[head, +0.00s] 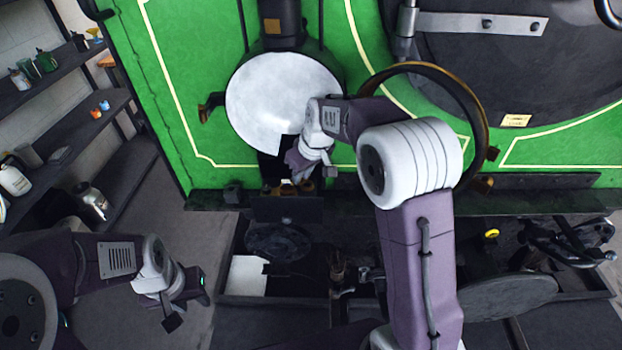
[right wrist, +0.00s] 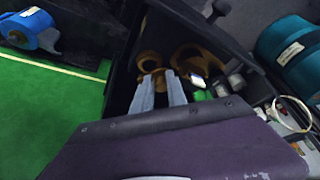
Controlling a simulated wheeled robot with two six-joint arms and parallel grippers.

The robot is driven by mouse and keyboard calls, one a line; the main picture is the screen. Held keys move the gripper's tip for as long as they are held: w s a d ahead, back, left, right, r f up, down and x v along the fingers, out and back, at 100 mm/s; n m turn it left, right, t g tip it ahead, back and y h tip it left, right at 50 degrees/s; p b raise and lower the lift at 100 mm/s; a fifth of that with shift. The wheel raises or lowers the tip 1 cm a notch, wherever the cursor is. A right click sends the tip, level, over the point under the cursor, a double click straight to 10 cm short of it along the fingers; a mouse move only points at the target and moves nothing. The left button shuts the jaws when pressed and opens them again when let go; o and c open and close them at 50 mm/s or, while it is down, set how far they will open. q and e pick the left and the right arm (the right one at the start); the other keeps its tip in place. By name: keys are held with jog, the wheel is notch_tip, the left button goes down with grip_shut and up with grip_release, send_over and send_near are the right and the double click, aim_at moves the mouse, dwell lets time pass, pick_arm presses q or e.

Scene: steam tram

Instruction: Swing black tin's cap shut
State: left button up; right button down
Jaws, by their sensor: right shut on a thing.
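My right gripper (head: 308,174) reaches down in front of the green tram front, just below the big white disc. In the right wrist view its two grey fingers (right wrist: 162,86) are close together at a brass-coloured piece (right wrist: 151,62), inside or against a dark, box-like thing (right wrist: 124,62). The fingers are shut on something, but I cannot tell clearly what. The dark box-like thing also shows in the head view (head: 286,208), partly covered by the right hand. I cannot clearly tell the black tin or its cap apart from it. My left gripper (head: 188,310) is open and empty at lower left.
The white disc (head: 270,92) is on the green front, with a brass-rimmed ring (head: 470,95) to its right. A dark tray (head: 325,300) with parts lies below. Shelves (head: 75,125) stand at left. The wrist view shows a teal cylinder (right wrist: 292,48) and blue tape (right wrist: 30,32).

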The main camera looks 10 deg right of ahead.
jog(key=shift+s+d+r+n+y+b, duration=0.15)
jog(key=shift+n+y+b, duration=0.15)
jog(key=shift+n, duration=0.7)
dwell(0.8)
jog(key=c, duration=1.3)
grip_release()
jog(key=shift+s, duration=0.1)
jog(key=v, duration=0.3)
jog(key=b+v, duration=0.1)
jog(key=v, duration=0.2)
jog(key=s+v, duration=0.1)
jog(key=v, duration=0.2)
jog(key=shift+a, duration=0.35)
